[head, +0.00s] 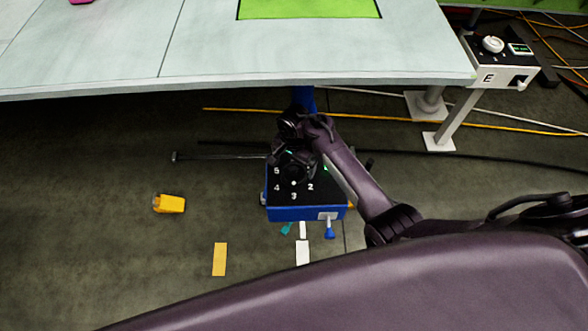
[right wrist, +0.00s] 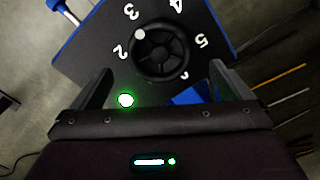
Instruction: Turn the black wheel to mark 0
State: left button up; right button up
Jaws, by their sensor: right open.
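The black wheel (right wrist: 160,52) sits on a dark panel with white marks; 2, 3, 4 and 5 are legible. Its white dot (right wrist: 139,34) lies between 2 and 3 in the right wrist view. In the head view the wheel (head: 293,173) is partly covered by my right gripper (head: 293,158), and the dot points towards 3. I cannot read mark 0; a partly hidden mark shows below the wheel. In the right wrist view my right gripper (right wrist: 162,80) is open, its fingers apart on either side of the wheel's near side, not visibly touching it. My left gripper is not in view.
The panel tops a blue box (head: 290,213) below the edge of a pale table (head: 300,55). A green light (right wrist: 125,100) glows on the panel. A yellow object (head: 169,204) lies on the floor to the left. A white box marked E (head: 500,72) stands at upper right.

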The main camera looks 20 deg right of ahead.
aim_at(294, 172)
jog(key=shift+f+b, duration=0.35)
jog(key=shift+f, duration=1.85)
jog(key=c, duration=1)
